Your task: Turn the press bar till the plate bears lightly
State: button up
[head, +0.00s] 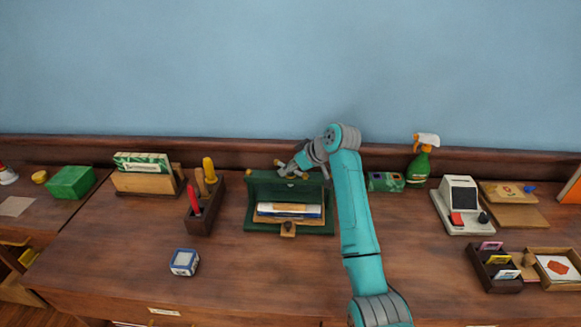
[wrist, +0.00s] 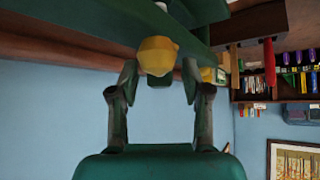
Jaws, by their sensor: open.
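The green press (head: 260,217) stands on the desk in the head view, with a stack of books (head: 290,210) lying inside its frame. My gripper (head: 285,171) is at the press's top left, above the books. In the wrist view my gripper (wrist: 160,75) is open, with one finger on each side of a yellow knob (wrist: 157,56), apparently an end of the press bar. A gap shows beside the knob, and I cannot tell whether either finger touches it. A small yellowish knob (head: 277,162) also shows by the gripper in the head view. The plate's contact with the books is unclear.
A tool block (head: 201,222) with red and yellow handles stands left of the press. A green spray bottle (head: 419,165) and a card terminal (head: 450,218) stand to the right. A blue-white cube (head: 185,262) lies in front. The front middle of the desk is clear.

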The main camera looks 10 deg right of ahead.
grip_shut()
jog(key=shift+m, duration=0.3)
jog(key=m+h, duration=0.1)
jog(key=m, duration=0.1)
jog(key=m+t+h, duration=0.1)
jog(key=m+h, duration=0.1)
jog(key=shift+a+t+h, duration=0.15)
jog(key=shift+t+h, duration=0.15)
jog(key=m+h, duration=0.3)
jog(key=m, duration=0.1)
jog(key=shift+r+m, duration=0.1)
jog(key=shift+m, duration=0.3)
jog(key=m+h, duration=0.2)
jog(key=m+g+h, duration=0.1)
jog(key=m+h, duration=0.1)
jog(key=m, duration=0.1)
jog(key=shift+g, duration=0.3)
jog(key=shift+m+g+h, duration=0.7)
jog(key=shift+m+g, duration=0.1)
jog(key=shift+m, duration=0.6)
jog(key=shift+m+g+h, duration=0.7)
jog(key=shift+m+g, duration=0.1)
jog(key=shift+m, duration=0.6)
